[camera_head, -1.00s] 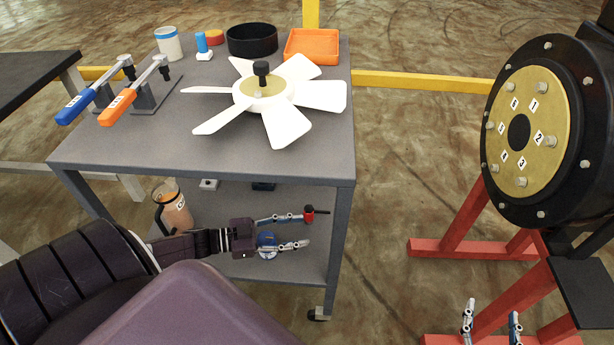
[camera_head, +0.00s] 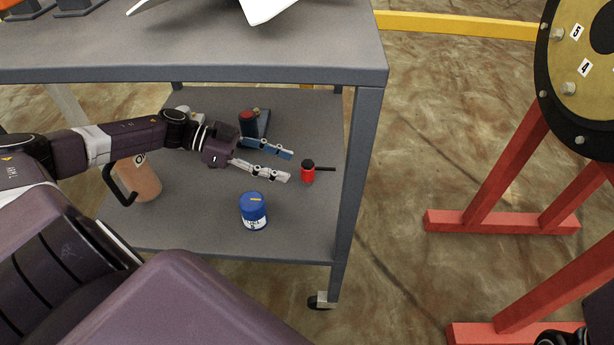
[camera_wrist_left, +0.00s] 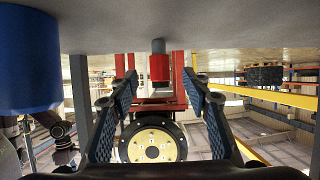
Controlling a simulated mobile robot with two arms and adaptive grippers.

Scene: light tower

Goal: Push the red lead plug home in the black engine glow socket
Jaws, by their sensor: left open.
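The red lead plug (camera_head: 308,174) stands on the cart's lower shelf, with a black top and a short black lead pointing right. My left gripper (camera_head: 288,167) is open, its fingertips just left of the plug. In the left wrist view, the red plug (camera_wrist_left: 159,66) shows ahead between the spread fingers (camera_wrist_left: 158,95), with a gap on both sides. That view looks upside down. A dark block (camera_head: 263,121) with a dull red cylinder is behind my gripper; I cannot tell whether it is the glow socket. My right gripper's fingers are not seen.
A blue jar (camera_head: 254,211) stands on the shelf in front of my gripper. A jug (camera_head: 140,178) is at the left. The cart's front right post (camera_head: 358,170) and upper top (camera_head: 230,55) bound the space. A round engine face (camera_head: 588,70) on red legs stands at right.

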